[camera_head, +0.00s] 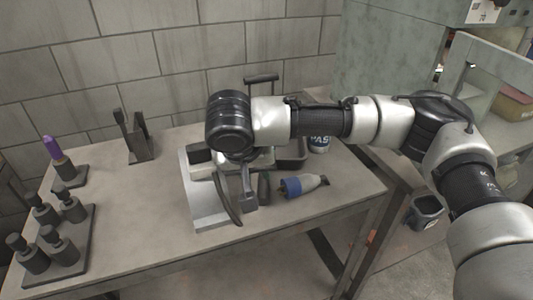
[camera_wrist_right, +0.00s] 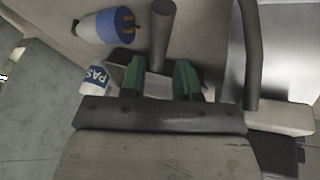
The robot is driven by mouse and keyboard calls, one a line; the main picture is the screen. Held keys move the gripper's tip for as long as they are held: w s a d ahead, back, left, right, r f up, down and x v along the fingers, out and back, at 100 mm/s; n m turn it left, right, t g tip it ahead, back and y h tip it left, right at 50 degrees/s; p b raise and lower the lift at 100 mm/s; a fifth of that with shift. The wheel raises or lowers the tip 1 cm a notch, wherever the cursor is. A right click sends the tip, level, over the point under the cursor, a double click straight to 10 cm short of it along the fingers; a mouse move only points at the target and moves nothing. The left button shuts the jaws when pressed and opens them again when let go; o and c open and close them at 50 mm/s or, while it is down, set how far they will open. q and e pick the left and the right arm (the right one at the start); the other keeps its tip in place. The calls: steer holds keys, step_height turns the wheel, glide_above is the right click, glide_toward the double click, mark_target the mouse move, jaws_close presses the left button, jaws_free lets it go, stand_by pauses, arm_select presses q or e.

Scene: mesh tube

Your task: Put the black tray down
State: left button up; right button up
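A small black tray (camera_head: 292,157) shows in the head view on or just above the table, right of my arm's wrist, which partly hides it. In the right wrist view the tray (camera_wrist_right: 157,86) lies at and between the two green fingertips of my right gripper (camera_wrist_right: 159,77). The fingertips are apart with a gap between them. I cannot tell whether either touches the tray or whether the tray rests fully on the table. My left gripper is in neither view.
A blue and white plug (camera_head: 303,186) lies at the table's right, and a labelled can (camera_head: 319,143) stands behind it. A grey metal stand (camera_head: 205,200) with a curved dark handle is close by the wrist. Dark pegs on a base (camera_head: 75,262) stand at left. The middle-left tabletop (camera_head: 140,205) is clear.

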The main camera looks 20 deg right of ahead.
mark_target(262, 178)
steer(key=shift+w+d+f, duration=0.2)
steer(key=shift+w+f, duration=0.05)
steer(key=shift+f, duration=0.3)
steer(key=shift+w+d+f, duration=0.1)
steer(key=shift+d+f, duration=0.05)
steer(key=shift+f, duration=0.1)
steer(key=x, duration=0.4)
steer(key=shift+w+d+f, duration=0.15)
steer(key=shift+w, duration=0.05)
steer(key=shift+w+d+f, duration=0.1)
steer(key=shift+w+f, duration=0.05)
steer(key=shift+f, duration=0.15)
steer(key=c, duration=0.5)
jaws_close()
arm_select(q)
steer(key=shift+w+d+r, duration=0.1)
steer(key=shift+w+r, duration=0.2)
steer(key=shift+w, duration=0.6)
arm_select(e)
steer(key=shift+r, duration=0.15)
